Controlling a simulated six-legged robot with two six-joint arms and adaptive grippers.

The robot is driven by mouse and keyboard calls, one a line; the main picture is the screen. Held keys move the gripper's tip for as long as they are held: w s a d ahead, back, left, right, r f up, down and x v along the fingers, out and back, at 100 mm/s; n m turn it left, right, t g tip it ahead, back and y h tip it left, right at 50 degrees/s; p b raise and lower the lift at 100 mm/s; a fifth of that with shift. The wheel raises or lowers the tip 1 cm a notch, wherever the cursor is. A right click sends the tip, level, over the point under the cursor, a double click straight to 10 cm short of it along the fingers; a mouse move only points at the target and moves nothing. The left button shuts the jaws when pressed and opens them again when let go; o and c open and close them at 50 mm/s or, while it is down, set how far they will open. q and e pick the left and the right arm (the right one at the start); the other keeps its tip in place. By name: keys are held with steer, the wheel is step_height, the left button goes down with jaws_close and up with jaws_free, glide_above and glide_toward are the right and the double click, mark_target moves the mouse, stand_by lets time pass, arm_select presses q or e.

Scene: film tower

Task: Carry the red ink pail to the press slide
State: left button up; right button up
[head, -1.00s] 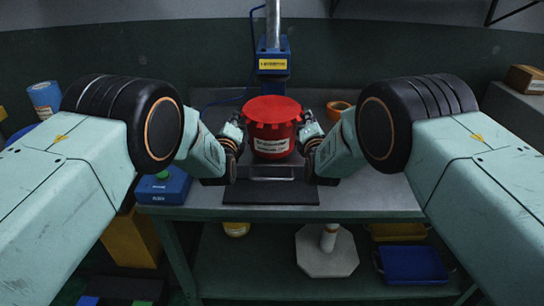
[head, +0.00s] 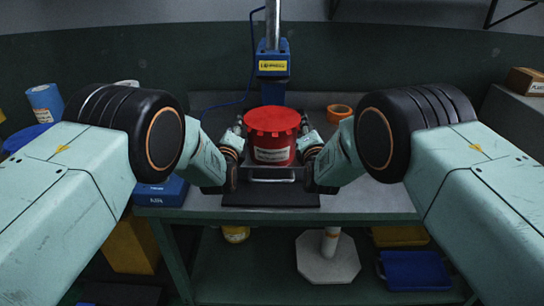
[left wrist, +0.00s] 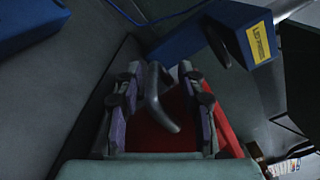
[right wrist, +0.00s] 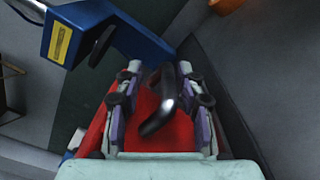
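The red ink pail (head: 272,140) is upright with its lid on and a white label at the front. It stands over the press slide (head: 272,181), whose front handle shows below it; the contact is hard to see. My left gripper (head: 238,135) is at the pail's left side. In the left wrist view its fingers (left wrist: 160,85) are apart, either side of a dark pail handle (left wrist: 158,95) with gaps visible. My right gripper (head: 306,137) is at the right side. In the right wrist view its fingers (right wrist: 160,85) likewise stand apart around the other handle (right wrist: 163,100).
The blue press head (head: 273,62) on its column stands behind the pail. An orange tape roll (head: 339,112) is at the back right of the bench (head: 375,200). A blue box (head: 160,192) is at the bench's left edge. A blue tray (head: 415,270) is on the lower shelf.

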arm_select(q)
steer(key=shift+a+f, duration=0.1)
arm_select(e)
steer(key=shift+d, duration=0.1)
arm_select(q)
steer(key=shift+s, duration=0.1)
arm_select(e)
steer(key=shift+w+f, duration=0.1)
arm_select(q)
steer(key=s, duration=1.1)
steer(key=shift+s+a, duration=0.25)
steer(key=shift+s, duration=0.1)
arm_select(e)
steer(key=s, duration=1.2)
steer(key=shift+s, duration=0.1)
